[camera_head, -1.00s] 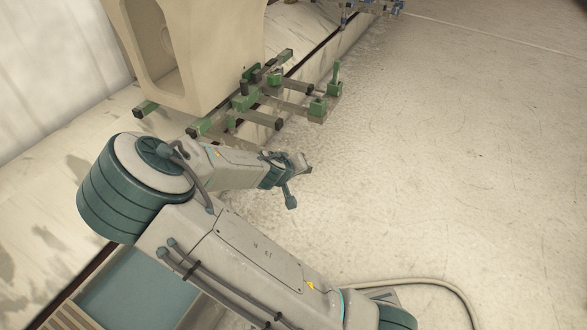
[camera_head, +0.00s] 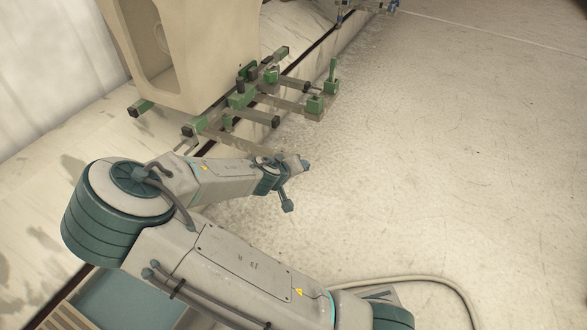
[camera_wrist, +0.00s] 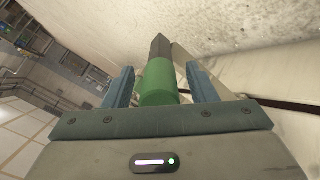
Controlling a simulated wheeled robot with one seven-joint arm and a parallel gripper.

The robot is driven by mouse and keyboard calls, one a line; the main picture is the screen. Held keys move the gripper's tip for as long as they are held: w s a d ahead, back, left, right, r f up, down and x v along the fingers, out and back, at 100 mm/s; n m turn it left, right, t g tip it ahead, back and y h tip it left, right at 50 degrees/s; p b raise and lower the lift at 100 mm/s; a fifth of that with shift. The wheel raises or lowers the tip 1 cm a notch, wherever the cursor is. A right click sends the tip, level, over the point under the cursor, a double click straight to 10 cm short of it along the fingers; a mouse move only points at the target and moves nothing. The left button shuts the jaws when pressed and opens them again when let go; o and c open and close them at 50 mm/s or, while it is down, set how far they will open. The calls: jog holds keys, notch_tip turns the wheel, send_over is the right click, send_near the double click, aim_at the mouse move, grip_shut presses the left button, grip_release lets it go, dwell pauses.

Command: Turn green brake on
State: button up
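In the head view, a green upright lever (camera_head: 333,68) stands on a green block at the right end of a frame with green fittings; I take it for the green brake, though its label is not readable. My gripper (camera_head: 300,165) is nearer to me and below that frame in the picture. In the wrist view, the two blue-grey fingers of my gripper (camera_wrist: 160,84) stand apart. A green cylinder (camera_wrist: 158,80) with a dark tip shows between them, with gaps on both sides. I cannot tell its distance or which fitting it is.
A large beige hollow body (camera_head: 190,50) rests by the green frame (camera_head: 262,118), whose bars jut out with dark caps. A blue-fitted frame (camera_head: 385,5) is at the top. A hose (camera_head: 420,279) lies on the floor. The floor at right is clear.

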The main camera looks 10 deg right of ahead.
jog(key=shift+s+a+r, duration=0.1)
jog(key=p+v, duration=0.6)
jog(key=v, duration=0.7)
jog(key=shift+r+p, duration=0.25)
jog(key=shift+p, duration=0.15)
jog(key=shift+s+a, duration=0.1)
jog(key=shift+a, duration=0.1)
jog(key=shift+d, duration=0.1)
